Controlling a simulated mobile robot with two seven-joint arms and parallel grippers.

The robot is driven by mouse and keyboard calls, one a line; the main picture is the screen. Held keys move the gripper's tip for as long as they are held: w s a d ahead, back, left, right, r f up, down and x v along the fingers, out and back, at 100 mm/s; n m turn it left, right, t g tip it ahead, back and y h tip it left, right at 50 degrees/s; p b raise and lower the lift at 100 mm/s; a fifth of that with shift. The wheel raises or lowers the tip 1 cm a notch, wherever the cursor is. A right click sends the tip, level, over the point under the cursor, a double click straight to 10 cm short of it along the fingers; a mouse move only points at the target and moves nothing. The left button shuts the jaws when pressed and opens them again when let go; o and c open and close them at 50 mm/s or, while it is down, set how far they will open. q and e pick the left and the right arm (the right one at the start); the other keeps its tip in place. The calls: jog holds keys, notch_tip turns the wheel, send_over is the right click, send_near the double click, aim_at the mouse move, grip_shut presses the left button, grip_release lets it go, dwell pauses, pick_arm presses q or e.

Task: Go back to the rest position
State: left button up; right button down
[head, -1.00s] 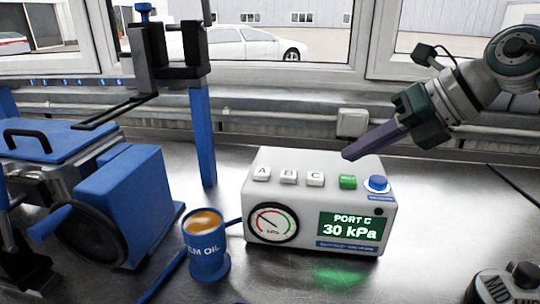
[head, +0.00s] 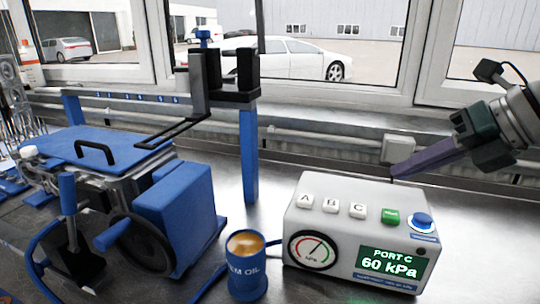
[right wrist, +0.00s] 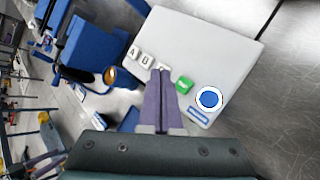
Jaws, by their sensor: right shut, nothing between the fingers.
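My right gripper (head: 398,172) comes in from the right in the head view. Its purple fingers are shut with nothing between them. The fingertips are just above the back right part of a white pressure box (head: 335,205), near its green button (head: 390,215) and blue knob (head: 422,222). The box's display (head: 392,263) reads "PORT C 60 kPa". In the right wrist view the shut fingers (right wrist: 160,75) point over the box (right wrist: 205,45), beside the green button (right wrist: 184,85). My left gripper is not in view.
A blue "EM OIL" cup (head: 246,268) stands left of the box. A blue machine (head: 172,215) with a black handle fills the left of the steel bench, and a blue post with a black bracket (head: 248,150) rises behind. Bare bench lies behind the cup.

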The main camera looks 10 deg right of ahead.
jog(key=a+r+m+t+y, duration=0.4)
jog(key=a+r+m+t, duration=0.5)
jog(key=a+r+t, duration=0.15)
jog(key=s+d+f+m+g+h, duration=0.35)
jog(key=f+m+h, duration=0.2)
jog(key=m, duration=0.45)
jog(key=s+d+f+m+g+h, duration=0.2)
jog(key=s+d+f+m+h, duration=0.25)
jog(key=m+h, duration=0.4)
jog(key=s+a+f+m+g+y+p, duration=0.1)
jog(key=s+a+f+m+g+y, duration=0.25)
jog(key=s, duration=0.55)
jog(key=s+a+f+m+g+y+p, duration=0.1)
jog(key=s+a+f+g+y+p, duration=0.1)
jog(key=s+a+f+g, duration=0.5)
notch_tip(320, 180, up, 39)
jog(key=s+d+t+p, duration=0.1)
jog(key=s+d+p, duration=0.1)
jog(key=p, duration=3.3)
jog(key=shift+d+p, duration=0.3)
jog(key=shift+d, duration=0.05)
